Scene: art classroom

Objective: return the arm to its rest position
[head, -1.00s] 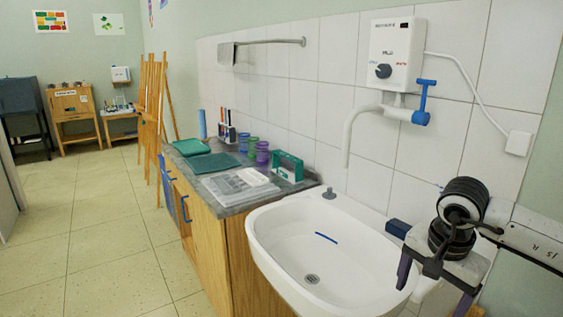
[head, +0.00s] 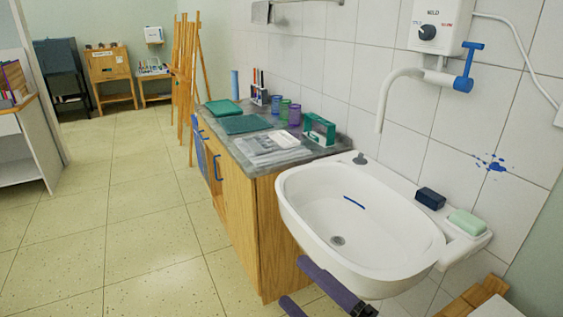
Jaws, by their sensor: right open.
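My right gripper (head: 293,281) shows at the bottom edge, in front of the cabinet and below the front of the sink basin. Its two purple fingers are spread apart with nothing seen between them. Only the fingers and a bit of black behind them show; the rest of my right arm is outside the picture. My left gripper is not in view.
The white sink (head: 310,210) is just above my right gripper, with a blue streak (head: 353,202) inside. A dark blue block (head: 431,198) and green soap (head: 466,222) sit at its right. The wooden cabinet (head: 235,225) stands left. The tiled floor (head: 120,230) is clear.

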